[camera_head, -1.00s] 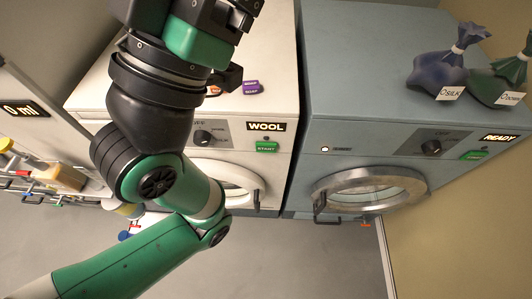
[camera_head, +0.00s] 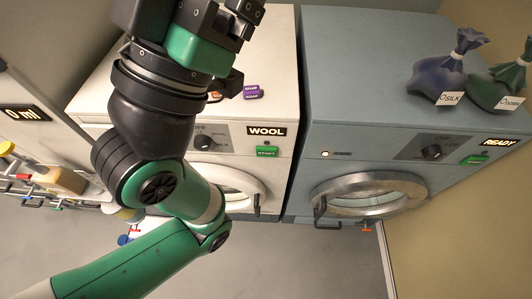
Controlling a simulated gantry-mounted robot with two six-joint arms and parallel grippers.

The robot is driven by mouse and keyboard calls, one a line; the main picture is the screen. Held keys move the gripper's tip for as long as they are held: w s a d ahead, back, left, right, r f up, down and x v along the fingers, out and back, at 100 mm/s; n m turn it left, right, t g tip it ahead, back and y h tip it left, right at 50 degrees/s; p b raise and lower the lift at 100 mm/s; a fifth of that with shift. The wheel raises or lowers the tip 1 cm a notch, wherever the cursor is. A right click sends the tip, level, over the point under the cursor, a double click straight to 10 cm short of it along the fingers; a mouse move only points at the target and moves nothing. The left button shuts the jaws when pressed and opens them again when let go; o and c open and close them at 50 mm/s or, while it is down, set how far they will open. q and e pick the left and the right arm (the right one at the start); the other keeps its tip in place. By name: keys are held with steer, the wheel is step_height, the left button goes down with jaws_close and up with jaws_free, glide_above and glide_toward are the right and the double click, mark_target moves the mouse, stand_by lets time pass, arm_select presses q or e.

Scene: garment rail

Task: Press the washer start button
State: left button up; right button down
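The white washer (camera_head: 280,100) stands in the middle, with a dial (camera_head: 204,142), a display reading WOOL (camera_head: 266,131) and a green START button (camera_head: 267,152) on its front panel. Its round door (camera_head: 245,187) is partly hidden by my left arm. My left gripper (camera_head: 245,20) is above the washer's top at the upper edge of the view, partly cut off; its fingertips are not clear enough to tell open from shut. It is apart from the START button. My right gripper is not in view.
A blue-grey machine (camera_head: 360,80) with a READY display (camera_head: 500,142) stands at the right. A blue SILK bag (camera_head: 438,76) and a green bag (camera_head: 495,88) sit on it. Purple soap blocks (camera_head: 251,91) lie on the washer. A rack with bottles (camera_head: 60,178) is at left.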

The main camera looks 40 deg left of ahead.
arm_select(q)
jaws_close()
stand_by(1.6)
